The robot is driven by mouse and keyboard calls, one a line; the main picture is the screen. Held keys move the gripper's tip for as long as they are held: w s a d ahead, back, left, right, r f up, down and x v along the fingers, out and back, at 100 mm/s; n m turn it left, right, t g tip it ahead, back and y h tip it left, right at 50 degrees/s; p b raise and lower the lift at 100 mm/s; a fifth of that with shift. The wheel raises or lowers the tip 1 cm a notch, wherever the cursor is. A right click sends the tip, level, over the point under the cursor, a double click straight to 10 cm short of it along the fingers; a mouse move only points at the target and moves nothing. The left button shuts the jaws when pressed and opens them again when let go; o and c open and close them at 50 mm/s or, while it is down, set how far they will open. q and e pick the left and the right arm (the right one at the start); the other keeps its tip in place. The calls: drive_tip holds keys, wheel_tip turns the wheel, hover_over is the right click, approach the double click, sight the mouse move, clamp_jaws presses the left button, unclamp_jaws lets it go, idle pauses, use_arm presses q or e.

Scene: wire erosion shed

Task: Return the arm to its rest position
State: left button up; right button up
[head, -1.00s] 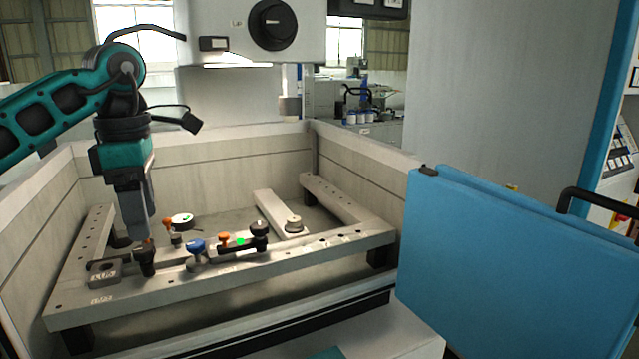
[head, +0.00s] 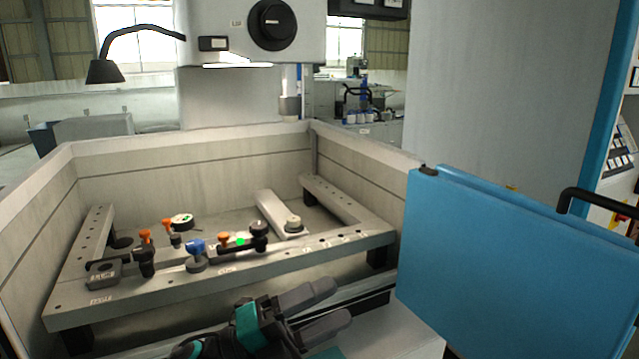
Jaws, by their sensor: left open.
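My left gripper (head: 340,304) is at the bottom middle of the head view, in front of the machine tank's front edge. It is dark grey with a teal band, and its two fingers point right. They stand apart with nothing between them, so it is open and empty. The rest of the left arm is mostly below the picture. My right gripper is not in view.
The open tank (head: 200,164) holds a clamping frame (head: 180,285) with knobs, clamps and a blue-topped part (head: 196,256). A blue door (head: 510,255) stands to the right. The machine head (head: 235,30) hangs above. A black lamp (head: 104,71) is at the upper left.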

use_arm(q)
drive_tip(key=a+f+n+t+y, duration=0.5)
drive_tip(key=f+n+t+y, duration=0.15)
drive_tip(key=n, duration=0.45)
drive_tip(key=a+f+n+t+y, duration=0.5)
drive_tip(key=f+n+y, duration=0.15)
drive_tip(key=n, duration=0.35)
drive_tip(key=s+a+f+n+g+y, duration=0.3)
drive_tip(key=s+a+f+n, duration=0.1)
drive_tip(key=s+f, duration=0.3)
drive_tip(key=s+a+f+n+g+y, duration=0.3)
drive_tip(key=s+f+n, duration=0.3)
drive_tip(key=f, duration=0.4)
drive_tip(key=shift+s+a+f, duration=0.35)
drive_tip(key=shift+s+a, duration=0.25)
drive_tip(key=shift+s, duration=0.15)
